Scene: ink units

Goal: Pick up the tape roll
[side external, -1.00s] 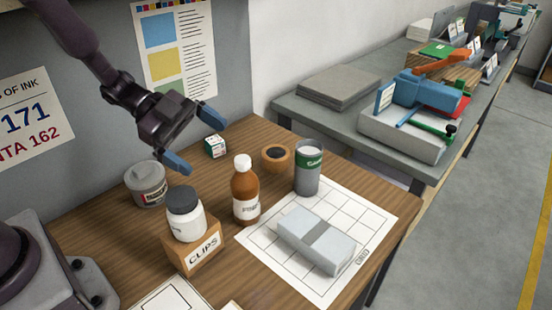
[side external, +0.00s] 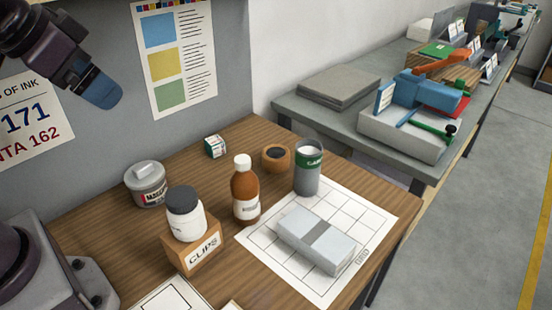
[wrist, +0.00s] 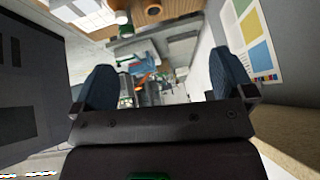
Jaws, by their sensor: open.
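The tape roll (side external: 276,167) is a brown-orange ring with a dark hole. It lies flat on the wooden table, behind the grid sheet, between the brown bottle and the grey-green cup. A small brown round thing with a dark centre at the top edge of the wrist view looks like it. My gripper (side external: 98,88) is high at the upper left in the side view, in front of the wall and well away from the roll. Only a blue fingertip shows clearly there. In the wrist view both blue fingers (wrist: 165,80) stand wide apart, with nothing between them.
The brown bottle (side external: 245,190) and grey-green cup (side external: 307,175) flank the roll. A small green-white box (side external: 215,146), a grey can (side external: 146,185) and a dark-lidded jar (side external: 186,217) on a clips box (side external: 196,253) stand left. A grey block (side external: 300,232) lies on the grid sheet (side external: 372,206).

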